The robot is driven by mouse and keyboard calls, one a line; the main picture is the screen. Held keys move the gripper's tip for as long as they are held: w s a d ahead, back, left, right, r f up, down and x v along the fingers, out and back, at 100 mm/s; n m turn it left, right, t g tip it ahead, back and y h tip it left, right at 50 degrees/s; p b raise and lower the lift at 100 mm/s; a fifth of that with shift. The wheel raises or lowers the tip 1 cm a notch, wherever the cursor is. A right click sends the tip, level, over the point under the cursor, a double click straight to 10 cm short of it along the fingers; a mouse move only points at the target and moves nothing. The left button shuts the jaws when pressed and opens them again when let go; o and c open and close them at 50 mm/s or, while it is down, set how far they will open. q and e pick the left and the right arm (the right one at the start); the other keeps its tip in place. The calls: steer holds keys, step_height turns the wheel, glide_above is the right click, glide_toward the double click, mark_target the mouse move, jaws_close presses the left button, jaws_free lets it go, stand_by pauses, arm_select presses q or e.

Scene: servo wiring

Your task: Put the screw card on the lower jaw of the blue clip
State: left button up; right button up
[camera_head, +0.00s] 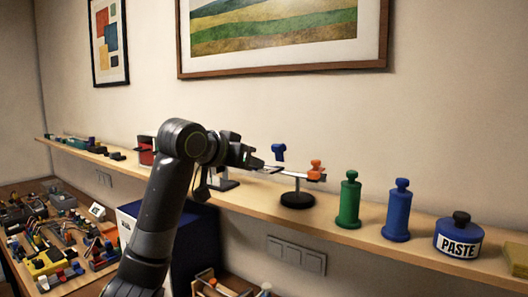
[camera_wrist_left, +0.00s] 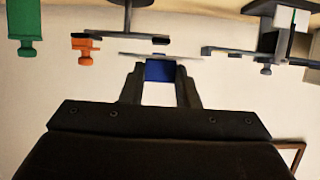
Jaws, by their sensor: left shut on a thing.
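My left gripper (camera_head: 262,163) is shut on the screw card (camera_wrist_left: 160,56), a thin pale plate. It is seen edge-on across the fingertips in the left wrist view (camera_wrist_left: 158,88), where the grip itself is hard to make out. The blue part of the blue clip (camera_head: 279,152) stands raised just above the card at the left end of the stand's bar; it also shows between the fingers in the wrist view (camera_wrist_left: 160,71). The clip's dark lower jaw (camera_wrist_left: 160,41) lies close on the card's other side. Whether they touch cannot be told. My right gripper is not in view.
A green bottle (camera_head: 348,202), a blue bottle (camera_head: 397,212) and a paste jar (camera_head: 459,237) stand to the right on the narrow shelf. Another stand (camera_head: 222,182) is on the left.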

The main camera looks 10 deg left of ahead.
arm_select(q)
steer(key=shift+w+d+r+p, duration=0.1)
steer(key=shift+w+d+p, duration=0.15)
steer(key=shift+w, duration=0.4)
steer(key=shift+w+d+p, duration=0.15)
steer(key=shift+w+d, duration=0.1)
steer(key=shift+w, duration=0.35)
steer(key=shift+w+d, duration=0.15)
steer(key=shift+w, duration=0.2)
steer(key=shift+w+d+r+p, duration=0.1)
steer(key=shift+w+d+p, duration=0.15)
steer(key=shift+w+p, duration=0.3)
steer(key=shift+w+d+p, duration=0.25)
steer(key=shift+w+p, duration=0.15)
steer(key=shift+w, duration=0.25)
steer(key=shift+f, duration=0.6)
steer(key=shift+f+p, duration=0.25)
steer(key=shift+p, duration=0.05)
steer(key=shift+a+f, duration=0.1)
steer(key=shift+s, duration=0.1)
